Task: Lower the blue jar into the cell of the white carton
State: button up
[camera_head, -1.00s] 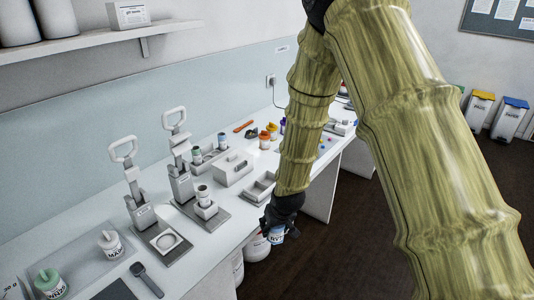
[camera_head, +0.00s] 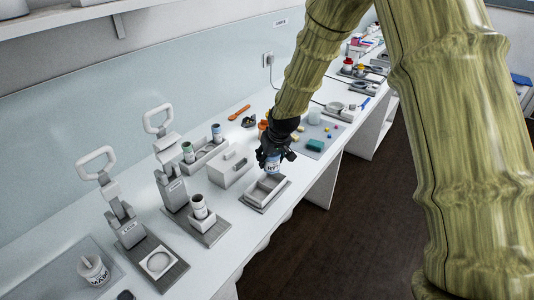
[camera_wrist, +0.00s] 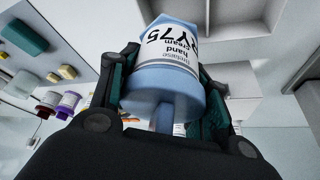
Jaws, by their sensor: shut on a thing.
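My gripper (camera_head: 274,157) is shut on the blue jar (camera_head: 272,166), a pale blue jar with a white printed label. The jar fills the middle of the wrist view (camera_wrist: 165,80) between the two fingers. The white carton (camera_head: 254,196) is a low open box with a divider, on a grey mat at the front of the bench. In the head view the jar is above the carton's back part, partly covering it. The gap between jar and carton is hard to judge.
A white block-like box (camera_head: 231,168) stands just left of the carton. Two lever presses stand further left, one with a small jar (camera_head: 199,206) on its base. A mat with a green sponge (camera_head: 315,145) and small coloured pieces lies to the right.

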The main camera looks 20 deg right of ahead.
jog(key=shift+s+b, duration=0.3)
jog(key=shift+s, duration=0.35)
jog(key=shift+s+f, duration=0.1)
jog(key=shift+s, duration=0.1)
jog(key=b+x, duration=0.1)
jog(key=x, duration=0.2)
jog(key=shift+w+d+f, duration=0.1)
jog(key=shift+w+f, duration=0.1)
jog(key=shift+w, duration=0.05)
jog(key=shift+s+r+b, duration=0.25)
jog(key=shift+s+b, duration=0.05)
jog(key=shift+s, duration=0.15)
jog(key=shift+w+f, duration=0.25)
jog(key=shift+s+r, duration=0.2)
jog(key=shift+w+f, duration=0.1)
jog(key=shift+f, duration=0.5)
